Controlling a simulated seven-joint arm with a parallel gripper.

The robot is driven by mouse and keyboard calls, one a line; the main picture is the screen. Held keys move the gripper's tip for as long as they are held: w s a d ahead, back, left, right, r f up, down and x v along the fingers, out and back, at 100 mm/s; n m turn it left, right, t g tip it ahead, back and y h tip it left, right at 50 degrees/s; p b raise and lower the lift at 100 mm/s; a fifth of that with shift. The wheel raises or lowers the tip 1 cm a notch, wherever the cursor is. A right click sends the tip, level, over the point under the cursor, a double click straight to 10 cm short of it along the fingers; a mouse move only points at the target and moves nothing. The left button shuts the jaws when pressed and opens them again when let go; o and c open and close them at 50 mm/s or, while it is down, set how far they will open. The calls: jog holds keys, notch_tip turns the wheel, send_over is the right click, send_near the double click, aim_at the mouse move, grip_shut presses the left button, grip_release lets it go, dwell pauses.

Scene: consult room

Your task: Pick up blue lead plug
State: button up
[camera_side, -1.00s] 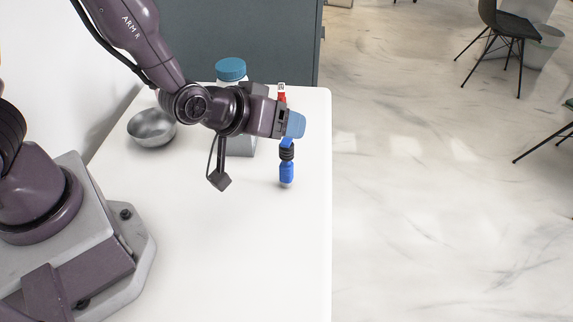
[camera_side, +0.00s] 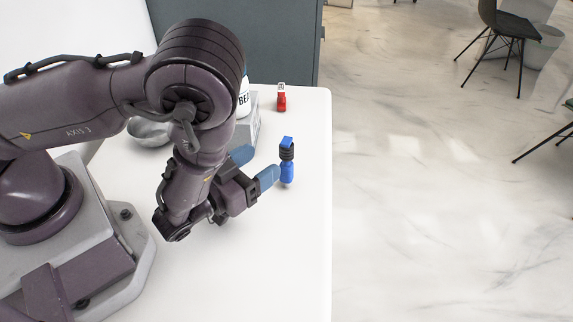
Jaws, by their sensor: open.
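The blue lead plug (camera_side: 287,172) stands upright on the white table near its right edge, with a black ribbed band around its middle and a blue top. My gripper (camera_side: 258,165) is open, with its two blue fingers pointing toward the plug from the left. The nearer fingertip appears right beside the plug; I cannot tell whether it touches. Nothing is seen between the fingers.
A small red object (camera_side: 281,101) stands at the table's back right. A grey box (camera_side: 246,130), a white bottle (camera_side: 244,101) and a metal bowl (camera_side: 147,131) are behind my arm, partly hidden. The front of the white table (camera_side: 270,260) is clear.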

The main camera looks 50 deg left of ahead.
aim_at(293, 141)
jog(key=w, duration=0.9)
jog(key=shift+w+a, duration=0.1)
jog(key=shift+a, duration=0.3)
jog(key=shift+c, duration=0.3)
grip_shut()
